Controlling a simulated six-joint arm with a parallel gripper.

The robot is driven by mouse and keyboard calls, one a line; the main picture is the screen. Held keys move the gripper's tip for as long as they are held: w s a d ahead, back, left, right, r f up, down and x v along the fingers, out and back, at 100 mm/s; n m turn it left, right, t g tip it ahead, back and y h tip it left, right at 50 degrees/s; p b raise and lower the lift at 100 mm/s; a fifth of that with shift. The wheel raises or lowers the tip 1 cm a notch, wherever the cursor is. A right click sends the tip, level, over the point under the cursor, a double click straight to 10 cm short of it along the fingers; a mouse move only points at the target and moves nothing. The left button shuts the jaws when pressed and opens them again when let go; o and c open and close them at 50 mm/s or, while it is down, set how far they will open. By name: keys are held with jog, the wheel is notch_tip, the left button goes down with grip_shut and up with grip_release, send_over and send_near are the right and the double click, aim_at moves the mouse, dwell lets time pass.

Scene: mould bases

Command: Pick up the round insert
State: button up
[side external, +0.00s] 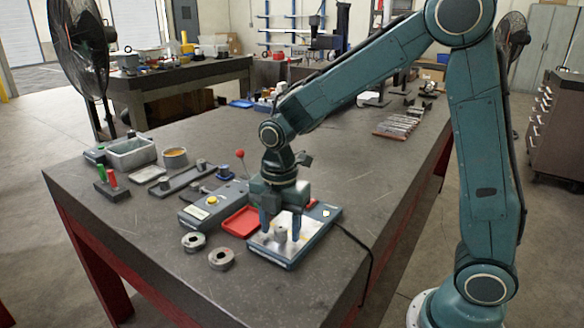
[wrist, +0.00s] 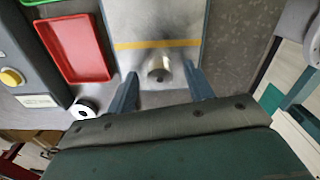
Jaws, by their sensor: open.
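A short round metal piece, which looks like the round insert (side external: 281,234), stands on a pale metal plate with a blue-edged base (side external: 291,257). In the wrist view the insert (wrist: 158,66) shows as a shiny cylinder on the plate (wrist: 150,20), just below a yellow stripe. My gripper (side external: 281,231) is open and points down over the plate. Its two fingers (wrist: 160,80) show on either side of the insert in the wrist view, with gaps between. I cannot tell how high the fingertips are above the plate.
A red tray (side external: 241,221) and a grey control box (side external: 213,205) with a yellow button lie left of the base. The table's front left is clear.

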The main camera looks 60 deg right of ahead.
aim_at(281, 228)
jog(key=shift+c, duration=0.2)
dwell(0.3)
grip_shut()
notch_tip(281, 228, up, 20)
dwell(0.9)
dwell(0.4)
